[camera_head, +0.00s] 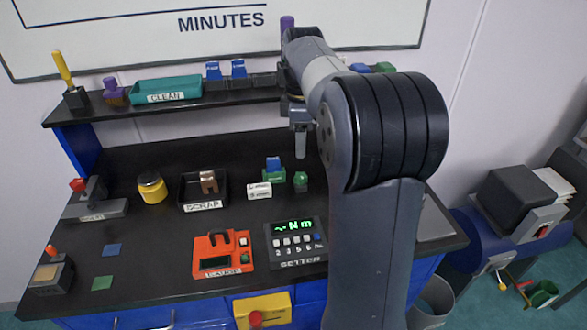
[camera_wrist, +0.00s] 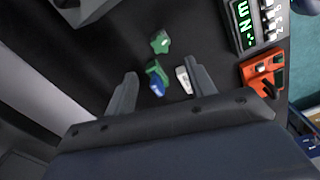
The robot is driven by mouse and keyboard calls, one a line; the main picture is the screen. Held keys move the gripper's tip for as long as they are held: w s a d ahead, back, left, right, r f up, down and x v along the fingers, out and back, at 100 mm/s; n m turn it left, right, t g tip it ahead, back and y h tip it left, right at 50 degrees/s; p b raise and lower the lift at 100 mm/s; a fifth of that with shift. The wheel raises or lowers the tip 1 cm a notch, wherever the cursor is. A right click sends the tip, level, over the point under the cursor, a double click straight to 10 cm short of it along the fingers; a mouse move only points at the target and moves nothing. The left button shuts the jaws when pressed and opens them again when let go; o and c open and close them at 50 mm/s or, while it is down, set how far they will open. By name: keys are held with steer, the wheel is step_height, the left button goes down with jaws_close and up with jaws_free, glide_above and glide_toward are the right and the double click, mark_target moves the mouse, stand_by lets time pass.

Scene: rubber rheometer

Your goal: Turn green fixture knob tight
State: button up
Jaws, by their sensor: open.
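A green fixture (camera_head: 274,176) with a blue block (camera_head: 273,163) on it stands on the black bench. A smaller green knob-like piece (camera_head: 300,181) stands just right of it. I cannot tell which green part is the knob that turns. In the wrist view, the green fixture (camera_wrist: 153,67) with the blue block (camera_wrist: 157,86) shows between my spread fingers. The separate green piece (camera_wrist: 160,42) lies beyond the fingertips. My gripper (camera_wrist: 161,73) is open and empty, pointing down above the bench; in the head view its end (camera_head: 300,145) shows above and behind the green parts.
A white labelled block (camera_head: 259,191) sits close by the fixture, near one finger in the wrist view. The SCRAP tray (camera_head: 204,204), red device (camera_head: 223,252) and Nm display unit (camera_head: 296,244) stand around. A shelf (camera_head: 130,107) runs behind. My arm hides the bench's right part.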

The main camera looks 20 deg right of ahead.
mark_target(301, 176)
step_height(301, 176, down, 10)
steer(key=shift+s, duration=0.1)
steer(key=shift+c, duration=0.3)
steer(key=c, duration=0.9)
